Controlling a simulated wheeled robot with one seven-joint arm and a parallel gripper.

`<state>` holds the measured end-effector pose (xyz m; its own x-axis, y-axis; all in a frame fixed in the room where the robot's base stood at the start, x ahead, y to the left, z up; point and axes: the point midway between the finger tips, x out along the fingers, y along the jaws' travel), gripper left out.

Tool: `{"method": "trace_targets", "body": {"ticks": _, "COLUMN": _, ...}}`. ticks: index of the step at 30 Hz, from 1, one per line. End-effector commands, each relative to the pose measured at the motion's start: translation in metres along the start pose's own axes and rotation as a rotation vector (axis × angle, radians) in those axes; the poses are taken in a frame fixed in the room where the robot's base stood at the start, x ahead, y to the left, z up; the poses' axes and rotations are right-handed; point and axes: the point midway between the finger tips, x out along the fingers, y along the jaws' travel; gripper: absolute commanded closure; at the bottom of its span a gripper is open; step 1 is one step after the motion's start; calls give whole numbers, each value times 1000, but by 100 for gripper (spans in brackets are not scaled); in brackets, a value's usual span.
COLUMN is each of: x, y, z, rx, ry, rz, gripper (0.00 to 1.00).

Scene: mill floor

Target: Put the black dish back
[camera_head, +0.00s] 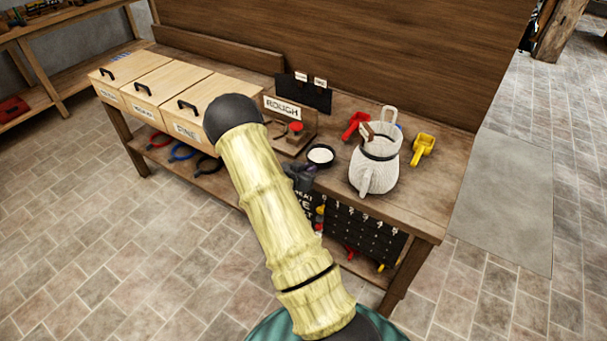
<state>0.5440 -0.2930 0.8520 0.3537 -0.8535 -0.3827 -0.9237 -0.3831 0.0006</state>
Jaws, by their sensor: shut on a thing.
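The black dish (309,161) is small and round, with white stuff in it. It is level, at the front edge of the wooden bench, left of the white jug. My gripper (308,170) is at the near side of the dish, shut on its rim. The fingertips are small and dark here, so the exact grip is hard to see. I cannot tell whether the dish touches the bench top. My arm crosses the middle of the view and hides part of the bench front.
A white ribbed jug (375,172) stands close right of the dish. A red scoop (355,124) and a yellow scoop (422,148) lie nearby. A wooden stand labelled ROUGH (283,108) is behind left. Light wooden drawer boxes (150,84) fill the left end. The right front corner is bare.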

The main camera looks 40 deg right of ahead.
Motion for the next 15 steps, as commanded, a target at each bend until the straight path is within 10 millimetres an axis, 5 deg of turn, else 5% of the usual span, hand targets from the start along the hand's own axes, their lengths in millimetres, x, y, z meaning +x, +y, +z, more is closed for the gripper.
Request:
{"method": "trace_targets", "body": {"ticks": 9, "x": 25, "y": 0, "z": -6, "rx": 0, "ry": 1, "rz": 0, "gripper": 100}}
{"method": "trace_targets", "body": {"ticks": 15, "x": 29, "y": 0, "z": 8, "rx": -1, "ry": 0, "rz": -1, "gripper": 100}}
